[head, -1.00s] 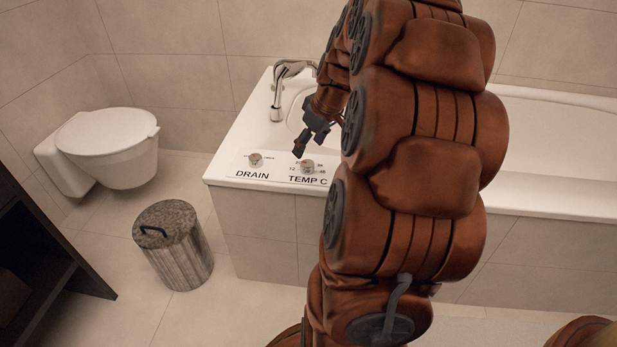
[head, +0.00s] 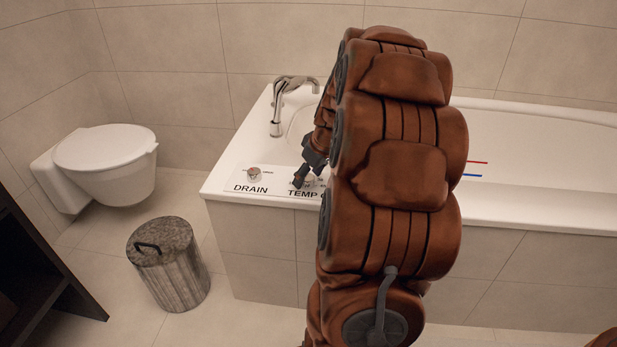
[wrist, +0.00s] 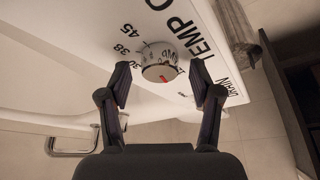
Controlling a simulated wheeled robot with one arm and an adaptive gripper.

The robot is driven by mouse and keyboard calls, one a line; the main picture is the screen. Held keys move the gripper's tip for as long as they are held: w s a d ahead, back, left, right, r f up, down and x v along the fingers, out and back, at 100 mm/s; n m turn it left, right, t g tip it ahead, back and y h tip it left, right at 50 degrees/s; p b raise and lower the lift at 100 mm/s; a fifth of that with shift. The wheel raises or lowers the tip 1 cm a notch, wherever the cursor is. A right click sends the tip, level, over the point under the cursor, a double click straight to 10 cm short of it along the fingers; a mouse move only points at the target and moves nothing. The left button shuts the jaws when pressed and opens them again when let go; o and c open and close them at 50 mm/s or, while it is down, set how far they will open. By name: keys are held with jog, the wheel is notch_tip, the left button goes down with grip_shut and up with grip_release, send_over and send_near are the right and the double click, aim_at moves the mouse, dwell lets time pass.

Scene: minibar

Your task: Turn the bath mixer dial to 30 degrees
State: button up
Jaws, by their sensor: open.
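The temperature dial (head: 309,182) is a small round silver knob above the TEMP C label on the tub's front-left corner. In the wrist view the dial (wrist: 160,60) has a red mark on the side facing my gripper. The numbers 45 and 38 show beside it; others are partly hidden. My gripper (wrist: 160,76) is open, with one finger on each side of the dial. The fingers look apart from the dial; contact cannot be told. In the head view my gripper (head: 304,173) is just over the dial and partly covers it.
The drain knob (head: 253,174) sits to the left on the same label plate. A chrome faucet (head: 278,105) stands behind on the tub rim (head: 222,165). A toilet (head: 105,150) and a lidded bin (head: 168,262) are at left, with a dark shelf (head: 40,270) nearer.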

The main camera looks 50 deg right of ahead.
jog(key=c, duration=1.1)
